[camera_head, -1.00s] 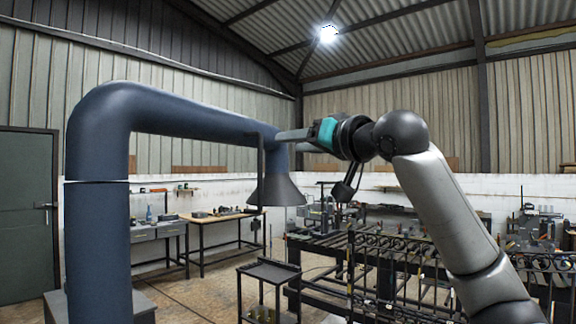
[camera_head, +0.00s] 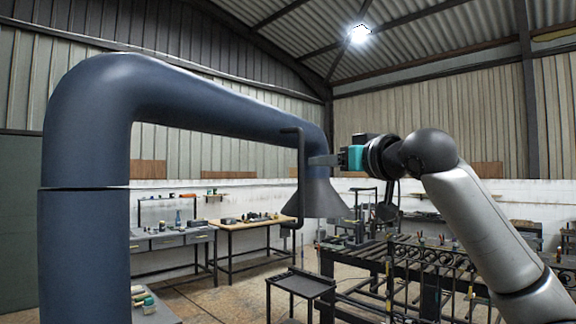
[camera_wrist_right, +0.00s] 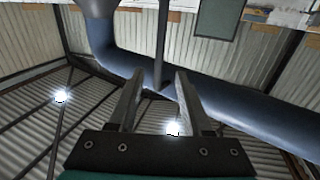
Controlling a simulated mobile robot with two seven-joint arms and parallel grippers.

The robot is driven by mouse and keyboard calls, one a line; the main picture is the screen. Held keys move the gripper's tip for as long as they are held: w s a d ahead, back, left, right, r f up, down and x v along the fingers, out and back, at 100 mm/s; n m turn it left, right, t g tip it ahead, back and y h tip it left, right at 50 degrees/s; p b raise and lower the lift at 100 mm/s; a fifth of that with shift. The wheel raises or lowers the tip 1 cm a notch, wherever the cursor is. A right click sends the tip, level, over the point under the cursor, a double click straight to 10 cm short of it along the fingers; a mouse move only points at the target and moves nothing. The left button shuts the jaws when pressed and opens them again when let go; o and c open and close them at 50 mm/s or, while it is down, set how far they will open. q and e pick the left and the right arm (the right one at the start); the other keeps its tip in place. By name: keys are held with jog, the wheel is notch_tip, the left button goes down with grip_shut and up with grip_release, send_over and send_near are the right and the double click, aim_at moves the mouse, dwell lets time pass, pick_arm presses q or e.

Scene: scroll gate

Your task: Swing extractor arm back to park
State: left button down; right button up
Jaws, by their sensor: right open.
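The extractor arm (camera_head: 215,108) is a thick blue duct. It rises from a column at the left, bends and runs right to a grey cone hood (camera_head: 322,198). A dark C-shaped handle bar (camera_head: 300,165) hangs beside the hood. My right gripper (camera_head: 318,160) is at the hood end, its fingers pointing left toward the bar. In the right wrist view the gripper (camera_wrist_right: 160,78) is open, and the dark bar (camera_wrist_right: 163,45) shows in the gap beyond or between its fingertips; I cannot tell how deep. The bar is not gripped. My left gripper is out of view.
A small dark cart (camera_head: 301,283) stands below the hood. Workbenches (camera_head: 244,224) line the back wall. A dark rack (camera_head: 430,270) with rollers stands at the right under my arm. Floor between the benches and the cart is clear.

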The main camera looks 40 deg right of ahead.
aim_at(302, 161)
jog(key=w+d+p, duration=0.1)
jog(key=w+p, duration=0.1)
jog(key=w, duration=0.2)
jog(key=w+p, duration=0.3)
jog(key=w, duration=0.1)
jog(key=w+d+p, duration=0.1)
jog(key=w+p, duration=0.1)
jog(key=w, duration=0.2)
jog(key=shift+w+d+r, duration=0.25)
jog(key=shift+w+d, duration=0.05)
pick_arm(q)
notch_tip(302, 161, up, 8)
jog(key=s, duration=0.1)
jog(key=shift+p, duration=0.45)
pick_arm(e)
jog(key=shift+w+d+f, duration=0.1)
jog(key=shift+w, duration=0.45)
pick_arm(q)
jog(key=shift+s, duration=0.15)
pick_arm(e)
grip_shut()
